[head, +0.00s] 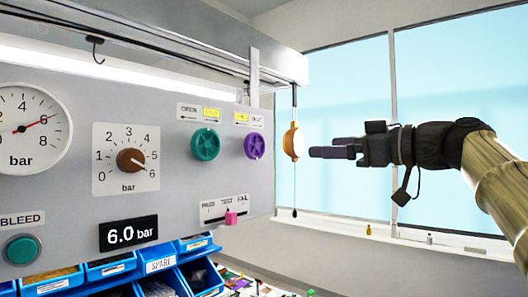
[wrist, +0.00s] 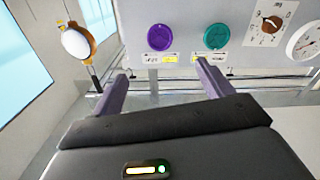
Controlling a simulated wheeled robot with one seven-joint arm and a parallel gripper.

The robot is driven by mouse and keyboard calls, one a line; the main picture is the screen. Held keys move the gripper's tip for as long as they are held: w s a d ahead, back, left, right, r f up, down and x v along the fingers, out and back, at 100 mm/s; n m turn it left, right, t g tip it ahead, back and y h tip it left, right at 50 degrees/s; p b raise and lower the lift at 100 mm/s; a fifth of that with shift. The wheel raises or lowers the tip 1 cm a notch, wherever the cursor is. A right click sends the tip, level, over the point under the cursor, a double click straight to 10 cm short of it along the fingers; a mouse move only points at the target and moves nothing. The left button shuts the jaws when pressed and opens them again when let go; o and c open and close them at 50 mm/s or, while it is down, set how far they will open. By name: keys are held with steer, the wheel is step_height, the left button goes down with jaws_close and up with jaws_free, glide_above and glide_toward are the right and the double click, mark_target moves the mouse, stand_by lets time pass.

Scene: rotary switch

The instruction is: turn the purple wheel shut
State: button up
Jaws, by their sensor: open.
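The purple wheel (head: 254,146) is a round, spoked handwheel on the grey panel, right of the teal wheel (head: 205,144). In the wrist view the purple wheel (wrist: 160,37) shows upside down, beyond the fingers and a little above the gap between them. My gripper (head: 320,149) is open and empty, to the right of the purple wheel in the head view and apart from it. In the wrist view my gripper (wrist: 165,90) has its two purple fingers spread wide. The small label by the purple wheel is too small to read surely.
A hanging round lamp-like thing with a wooden rim (head: 293,142) hangs between the purple wheel and my gripper in the head view. The panel (head: 80,210) also bears a brown knob (head: 131,160), a gauge (head: 25,128) and a pink slider (head: 231,217). Blue bins (head: 161,262) lie below.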

mark_target(258, 149)
steer(key=shift+w, duration=0.1)
steer(key=p+x, duration=1.1)
steer(key=x, duration=0.5)
steer(key=shift+w+a+r, duration=0.15)
steer(key=shift+a, duration=0.05)
steer(key=shift+w+a, duration=0.3)
steer(key=shift+a, duration=0.05)
steer(key=c, duration=1)
